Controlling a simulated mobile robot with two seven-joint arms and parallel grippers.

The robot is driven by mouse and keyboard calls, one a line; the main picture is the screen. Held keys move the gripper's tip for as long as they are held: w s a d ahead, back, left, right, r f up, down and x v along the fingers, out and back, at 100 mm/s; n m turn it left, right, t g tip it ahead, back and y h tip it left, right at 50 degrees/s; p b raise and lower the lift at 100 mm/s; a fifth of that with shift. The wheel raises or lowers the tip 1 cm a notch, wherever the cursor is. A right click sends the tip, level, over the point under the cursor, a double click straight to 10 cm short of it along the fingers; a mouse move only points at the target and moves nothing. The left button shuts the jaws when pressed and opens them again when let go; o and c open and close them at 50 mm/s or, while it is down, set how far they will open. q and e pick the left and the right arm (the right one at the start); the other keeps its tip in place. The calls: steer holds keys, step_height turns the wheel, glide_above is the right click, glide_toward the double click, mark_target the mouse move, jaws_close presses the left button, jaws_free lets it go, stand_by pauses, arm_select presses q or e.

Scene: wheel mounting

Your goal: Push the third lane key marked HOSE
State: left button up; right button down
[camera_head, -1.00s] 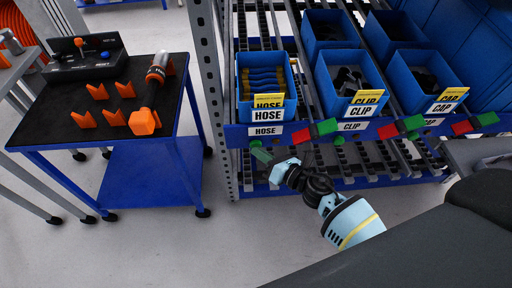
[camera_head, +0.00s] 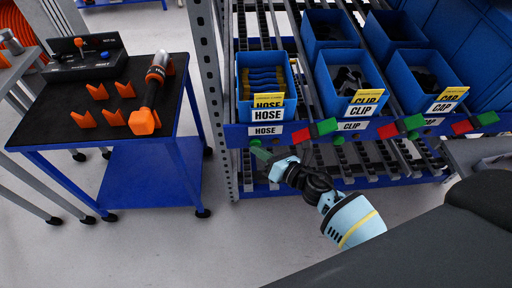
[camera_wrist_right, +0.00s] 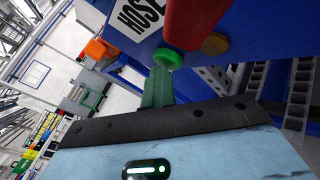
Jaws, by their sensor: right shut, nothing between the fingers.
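The blue bin marked HOSE (camera_head: 243,104) stands at the left front of the rack, holding yellow-and-blue parts. A white HOSE label (camera_head: 267,131) is on the blue rail below it. A round green key (camera_head: 255,143) sits under that label; it also shows in the right wrist view (camera_wrist_right: 168,58), below a red block. My right gripper (camera_head: 262,154) is shut and empty, with its green fingertips (camera_wrist_right: 159,74) right at the green key. I cannot tell whether they touch or press it. My left gripper is not in view.
Red and green blocks (camera_head: 327,126) stick out along the rail. Bins marked CLIP (camera_head: 335,98) and CAP (camera_head: 405,95) stand to the right. A rack upright (camera_head: 212,90) is on the left.

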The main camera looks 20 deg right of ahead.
steer(key=shift+d+r, duration=0.2)
steer(key=shift+r, duration=0.1)
steer(key=s+a, duration=0.2)
steer(key=s, duration=0.4)
steer(key=shift+f, duration=0.45)
stand_by(0.4)
